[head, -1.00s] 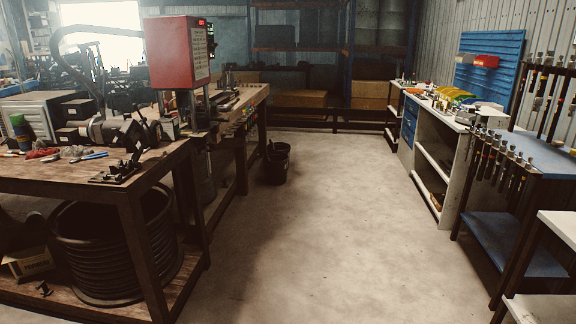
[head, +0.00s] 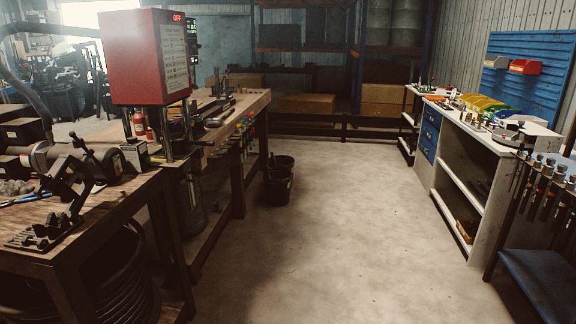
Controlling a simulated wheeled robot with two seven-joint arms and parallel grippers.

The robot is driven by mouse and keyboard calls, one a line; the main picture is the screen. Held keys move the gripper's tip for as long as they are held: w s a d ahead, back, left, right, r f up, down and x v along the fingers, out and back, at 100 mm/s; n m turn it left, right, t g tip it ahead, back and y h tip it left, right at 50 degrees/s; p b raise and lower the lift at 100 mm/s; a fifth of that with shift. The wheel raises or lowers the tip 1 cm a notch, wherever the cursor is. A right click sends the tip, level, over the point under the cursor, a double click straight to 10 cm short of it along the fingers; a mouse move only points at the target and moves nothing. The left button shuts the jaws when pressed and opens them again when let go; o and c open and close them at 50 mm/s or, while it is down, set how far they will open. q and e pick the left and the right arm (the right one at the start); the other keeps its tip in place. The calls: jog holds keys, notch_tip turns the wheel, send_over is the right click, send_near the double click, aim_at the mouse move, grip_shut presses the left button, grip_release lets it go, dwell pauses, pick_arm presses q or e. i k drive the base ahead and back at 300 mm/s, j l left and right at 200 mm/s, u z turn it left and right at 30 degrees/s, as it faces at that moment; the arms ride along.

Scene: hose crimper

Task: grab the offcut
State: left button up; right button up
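I cannot make out the offcut in the head view. Neither of my grippers is in view. The red crimper head (head: 147,57) stands on posts at the end of the left workbench (head: 95,208), its small display lit red. Behind it runs a second wooden bench (head: 222,107) with tools and small parts on top. A dark bucket (head: 279,184) stands on the floor beside that bench; its inside is too dark to tell what it holds.
Clear concrete floor (head: 345,225) runs down the middle. At right stand a white cabinet bench (head: 463,207) with blue drawers and a rack of hanging tools (head: 545,190). Coiled hose (head: 95,285) lies under the left workbench. Shelving with boxes (head: 305,104) closes the back.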

aim_at(229, 113)
jog(key=i, duration=1.4)
jog(key=i+u, duration=0.2)
jog(key=i, duration=0.25)
jog(key=i+l+u, duration=0.2)
jog(key=i, duration=0.3)
jog(key=i+l+u, duration=0.25)
jog(key=i, duration=0.2)
jog(key=i+l+u, duration=0.2)
jog(key=i, duration=0.25)
